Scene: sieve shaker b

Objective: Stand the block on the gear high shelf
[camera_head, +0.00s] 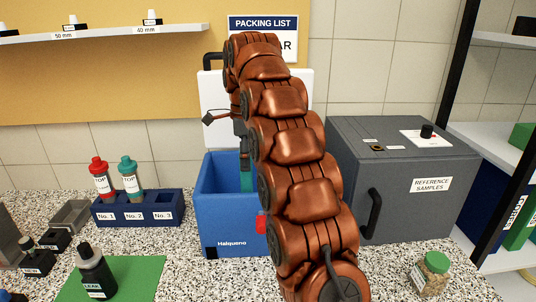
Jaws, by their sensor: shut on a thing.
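My gripper (241,128) points down over the open blue cooler box (222,212), with my copper arm in front of it. A narrow teal piece (247,172) shows directly below the gripper, inside the box opening; it appears to be the block held in the fingers. Most of it and the fingertips are hidden by my arm and the box. A high shelf (505,40) shows at the upper right edge with a dark object on it. Which one is the gear shelf cannot be read.
A grey case (348,152) labelled reference samples stands right of the box. A blue rack (115,212) with a red-capped and a teal-capped bottle stands left. A green-lidded jar (430,273) is at front right. A black post (455,80) edges the right shelving.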

